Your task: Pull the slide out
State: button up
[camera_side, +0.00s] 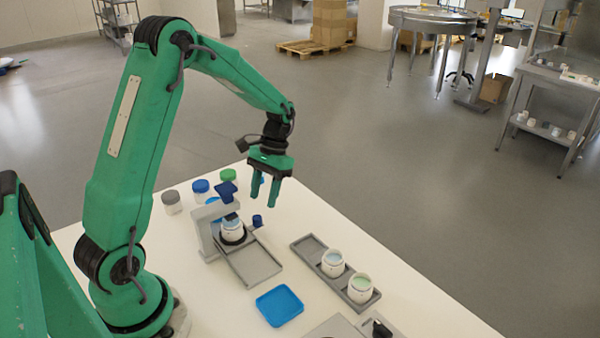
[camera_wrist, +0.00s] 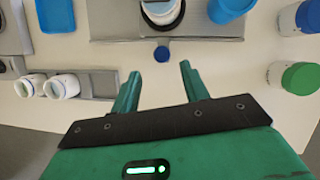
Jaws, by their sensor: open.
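The filling station (camera_side: 208,228) is a grey stand with a dark blue head over a white jar (camera_side: 233,226). A grey rimmed slide track (camera_side: 252,263) runs from under the jar toward the front; its edge also shows in the wrist view (camera_wrist: 215,27). A small dark blue knob (camera_side: 257,220) sticks out beside the jar; in the wrist view the knob (camera_wrist: 162,53) lies just beyond my fingertips. My gripper (camera_side: 264,203) is open and empty, pointing down above the knob and apart from it. In the wrist view its fingers (camera_wrist: 160,71) are spread to either side of the knob's line.
A grey rack (camera_side: 309,246) to the right holds two filled jars (camera_side: 333,263). A blue square lid or tray (camera_side: 279,306) lies in front. Jars with blue and green lids (camera_side: 201,187) stand behind the station. Another grey fixture (camera_side: 335,327) is at the front edge.

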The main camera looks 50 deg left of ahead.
aim_at(259, 216)
jog(key=shift+x, duration=2.85)
jog(key=shift+s+a, duration=0.1)
jog(key=shift+a, duration=0.05)
grip_shut()
